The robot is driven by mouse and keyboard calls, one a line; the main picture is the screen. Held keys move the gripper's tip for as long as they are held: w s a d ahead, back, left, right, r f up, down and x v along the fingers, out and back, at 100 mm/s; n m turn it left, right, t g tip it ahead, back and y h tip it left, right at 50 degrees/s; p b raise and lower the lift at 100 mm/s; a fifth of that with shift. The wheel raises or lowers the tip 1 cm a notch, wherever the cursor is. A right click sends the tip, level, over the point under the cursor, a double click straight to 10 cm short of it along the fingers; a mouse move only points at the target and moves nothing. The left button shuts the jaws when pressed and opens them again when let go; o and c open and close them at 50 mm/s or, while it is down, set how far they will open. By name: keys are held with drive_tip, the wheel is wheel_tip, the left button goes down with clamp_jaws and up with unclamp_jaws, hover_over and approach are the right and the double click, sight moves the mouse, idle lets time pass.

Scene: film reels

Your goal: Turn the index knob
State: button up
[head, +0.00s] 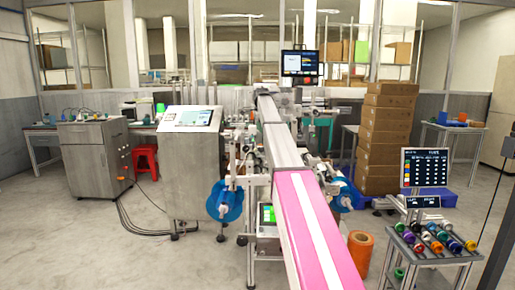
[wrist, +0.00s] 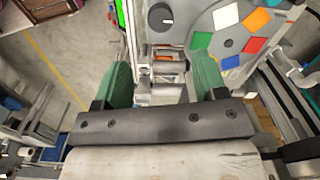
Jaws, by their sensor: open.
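In the wrist view, a dark round knob (wrist: 160,17) with a white pointer mark sits at the top, on a grey machine face. Beside it on the right is a grey disc (wrist: 202,22) carrying several coloured squares and a dark hub. My gripper (wrist: 162,68) shows two green fingers, spread apart, with nothing held between them. The knob appears beyond the fingertips, in line with the gap; the fingers do not appear to touch it. I cannot make out the knob or my gripper in the head view.
In the head view, a conveyor with a pink film strip (head: 308,222) runs through the middle. Blue reels (head: 225,203) hang beside it. A steel cabinet with a screen (head: 192,165) stands left, stacked cartons (head: 386,140) right, and a rack of coloured rolls (head: 435,255) front right. Left floor is partly clear.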

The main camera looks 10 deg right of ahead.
sight(261, 149)
wheel_tip(261, 149, down, 10)
drive_tip(key=shift+w+d+f, duration=0.1)
drive_tip(key=shift+w+f, duration=0.05)
idle(0.6)
drive_tip(key=c, duration=0.9)
